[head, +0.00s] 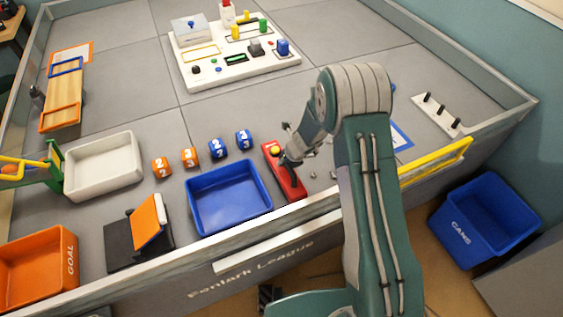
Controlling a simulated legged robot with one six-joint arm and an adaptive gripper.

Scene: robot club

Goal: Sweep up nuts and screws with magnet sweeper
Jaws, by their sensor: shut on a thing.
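The magnet sweeper is a red bar (296,188) with a yellow knob on top and a dark handle, lying on the grey floor panels right of the blue tray. My gripper (289,158) is at its handle and shut on it. A few small grey nuts and screws (312,172) lie just right of the sweeper, close to my arm. My arm hides part of the floor there, so I cannot tell how many more lie behind it.
A blue tray (191,203) stands left of the sweeper, with orange and blue numbered cubes (189,157) behind it. A white tray (138,175) is farther left. The white board wall (215,248) runs along the front. Open floor (215,115) lies behind the cubes.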

